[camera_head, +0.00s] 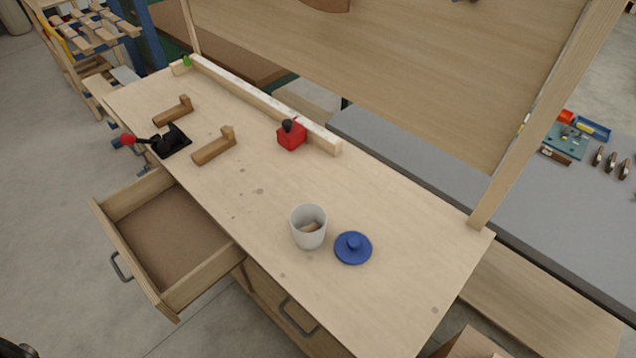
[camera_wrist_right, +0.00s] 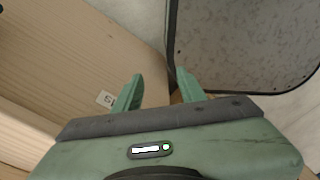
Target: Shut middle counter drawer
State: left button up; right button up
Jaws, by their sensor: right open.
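A wooden counter drawer (camera_head: 170,235) is pulled well out from the left part of the counter front and looks empty inside. Its dark bar handle (camera_head: 121,267) is on the front panel facing lower left. To its right, another counter front (camera_head: 275,312) with a dark handle (camera_head: 298,318) appears flush with the counter. My right gripper (camera_wrist_right: 158,88) is open in the right wrist view, with two green fingers apart and nothing between them. It does not show in the head view, and neither does my left gripper.
On the worktop (camera_head: 250,190) are a white cup (camera_head: 309,227), a blue lid (camera_head: 353,248), a red block-like item (camera_head: 291,136), wooden pieces (camera_head: 214,146) and a black clamp (camera_head: 171,141). Cardboard (camera_wrist_right: 80,55) and a dark-rimmed speckled panel (camera_wrist_right: 240,45) lie beyond my right fingers. Floor is clear at left.

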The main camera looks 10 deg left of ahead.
aim_at(176, 252)
jog(key=j+u, duration=0.3)
jog(key=u, duration=0.15)
jog(key=j+u, duration=0.35)
jog(key=u, duration=0.15)
jog(key=j+u, duration=0.45)
jog(key=l, duration=0.1)
